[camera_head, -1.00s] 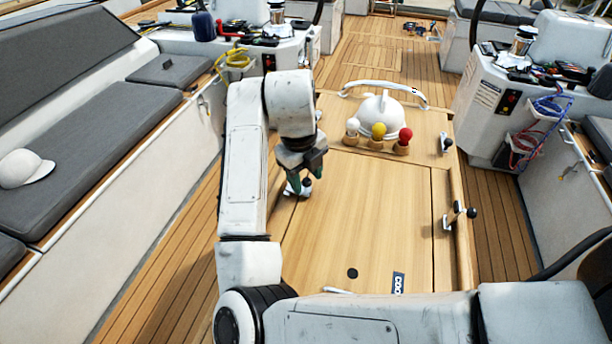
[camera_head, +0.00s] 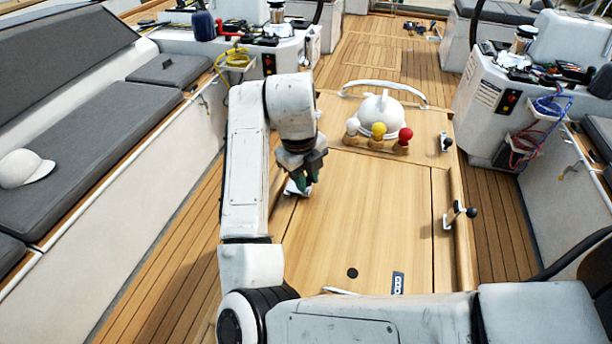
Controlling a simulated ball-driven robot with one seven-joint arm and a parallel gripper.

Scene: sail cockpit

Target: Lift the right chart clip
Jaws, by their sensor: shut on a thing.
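My gripper (camera_head: 302,182), with dark green fingers, points down at the left part of the wooden table top (camera_head: 370,240). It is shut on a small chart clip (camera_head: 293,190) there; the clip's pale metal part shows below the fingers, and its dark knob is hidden. I cannot tell whether the clip is raised. Two similar pieces with black knobs sit at the table's right edge, one farther back (camera_head: 445,143) and one nearer (camera_head: 459,213).
White, yellow and red knobs (camera_head: 378,131) stand before a white dome (camera_head: 382,115) and a white rail (camera_head: 385,86) at the table's far end. A white cap (camera_head: 24,168) lies on the left bench. The table's middle is clear.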

